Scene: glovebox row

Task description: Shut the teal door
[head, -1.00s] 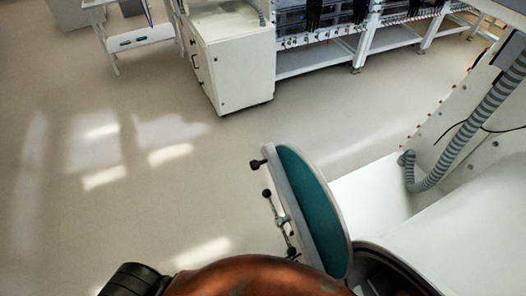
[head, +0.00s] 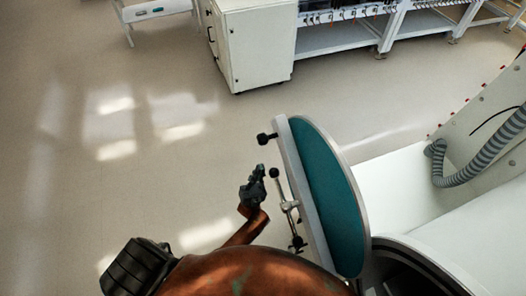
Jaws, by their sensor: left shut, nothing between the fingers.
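The teal door (head: 330,195) is a round panel with a pale rim, standing swung open at the lower middle of the head view. Its outer side carries a metal handle bar (head: 289,207) with dark knobs. The round dark opening (head: 405,270) it belongs to shows partly at the bottom right. My left gripper (head: 258,172) is shut and empty, just left of the handle side of the door, with a small gap seen between them. My right gripper is not in view.
A white glovebox body (head: 400,185) with a grey ribbed hose (head: 470,165) stands at the right. A white cabinet (head: 250,45) and a bench row are at the back. The floor (head: 130,190) at the left is clear.

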